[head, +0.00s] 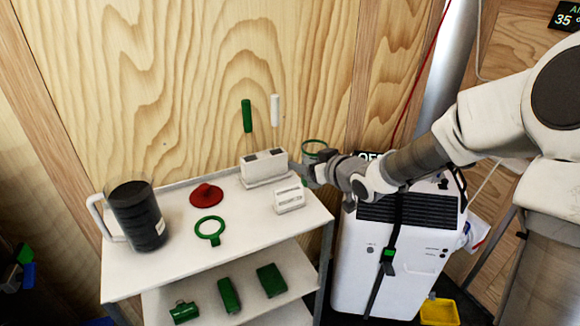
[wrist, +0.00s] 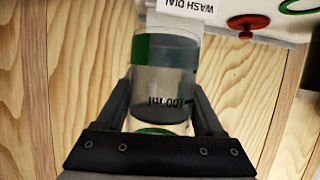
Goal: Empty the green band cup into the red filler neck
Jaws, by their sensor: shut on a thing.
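My gripper (head: 318,168) is shut on a clear cup (head: 315,147) with a green rim, beyond the right end of the cart's top shelf. In the wrist view the cup (wrist: 165,85) sits between both fingers, with a "100 ml" mark, a green patch and greyish, dark contents; how full it is I cannot tell. In the head view it looks about upright. The red piece (head: 206,194), round with a raised middle, lies on the shelf well left of the cup; it also shows in the wrist view (wrist: 247,22). Whether it has an opening is unclear.
On the white cart (head: 258,233) stand a dark-filled jug (head: 137,215), a green ring (head: 210,231), a white holder (head: 264,167) with upright green and white handles, and a small white box (head: 289,199). Green blocks lie below. A white appliance (head: 385,255) stands right.

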